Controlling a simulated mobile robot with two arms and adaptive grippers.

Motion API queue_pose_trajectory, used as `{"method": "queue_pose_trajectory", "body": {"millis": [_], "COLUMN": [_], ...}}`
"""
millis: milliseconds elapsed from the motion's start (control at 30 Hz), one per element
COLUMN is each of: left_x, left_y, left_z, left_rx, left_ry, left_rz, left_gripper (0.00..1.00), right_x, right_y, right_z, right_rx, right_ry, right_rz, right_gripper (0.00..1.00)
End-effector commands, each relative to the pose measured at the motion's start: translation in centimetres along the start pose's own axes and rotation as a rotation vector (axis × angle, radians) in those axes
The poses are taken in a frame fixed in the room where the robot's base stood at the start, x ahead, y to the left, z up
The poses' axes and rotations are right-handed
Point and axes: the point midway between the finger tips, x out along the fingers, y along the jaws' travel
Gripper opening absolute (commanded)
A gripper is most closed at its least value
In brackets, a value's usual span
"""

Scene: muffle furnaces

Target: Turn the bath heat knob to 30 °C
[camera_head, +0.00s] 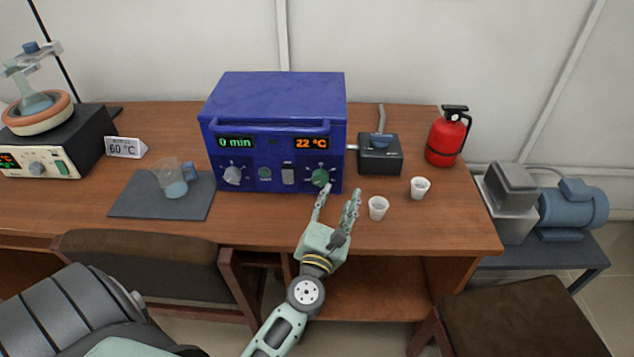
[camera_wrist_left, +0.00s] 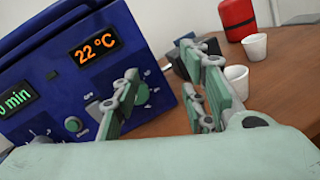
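The blue box (camera_head: 270,100) stands on the wooden bench and shows 0 min and 22 °C in the head view. My left gripper (camera_head: 337,192) is open just in front of the green knob. In the wrist view one finger partly covers the green knob (camera_wrist_left: 142,93), and I cannot tell whether it touches. My right gripper is not in view.
Two white cups (camera_head: 377,208) (camera_head: 420,188) stand close to the right of my left gripper. A black box (camera_head: 380,155) and red extinguisher (camera_head: 447,137) are behind. At left are a beaker (camera_head: 174,182) on a grey mat (camera_head: 135,203), a 60 °C sign (camera_head: 124,148) and an evaporator bath (camera_head: 38,113).

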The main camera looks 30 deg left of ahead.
Motion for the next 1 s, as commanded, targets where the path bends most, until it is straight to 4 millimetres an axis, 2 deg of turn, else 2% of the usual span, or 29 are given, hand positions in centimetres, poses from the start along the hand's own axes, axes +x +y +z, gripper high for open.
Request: {"method": "queue_pose_trajectory", "body": {"millis": [33, 100, 233, 367, 700, 1000], "left_x": [0.4, 0.5, 0.6, 1.9, 6.8, 7.9], "left_y": [1.2, 2.5, 3.7, 4.3, 5.2, 5.5], "left_z": [-1.5, -3.2, -5.0, -5.4, -6.3, -6.6], "left_rx": [-0.106, -0.22, -0.327, -0.344, -0.34, -0.339], "left_ry": [0.044, 0.09, 0.134, 0.139, 0.138, 0.139], "left_rz": [0.069, 0.148, 0.227, 0.242, 0.238, 0.237], "left_gripper": [0.4, 0.4, 0.4, 0.4, 0.4, 0.4], "right_x": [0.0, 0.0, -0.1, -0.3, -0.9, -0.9], "right_y": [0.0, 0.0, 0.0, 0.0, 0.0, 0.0], "right_z": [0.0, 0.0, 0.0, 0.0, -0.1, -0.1], "right_rx": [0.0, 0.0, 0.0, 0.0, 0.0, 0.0], "right_ry": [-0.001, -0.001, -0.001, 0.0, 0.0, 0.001], "right_rz": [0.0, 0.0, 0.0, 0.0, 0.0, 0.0], "right_gripper": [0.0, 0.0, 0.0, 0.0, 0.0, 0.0]}}
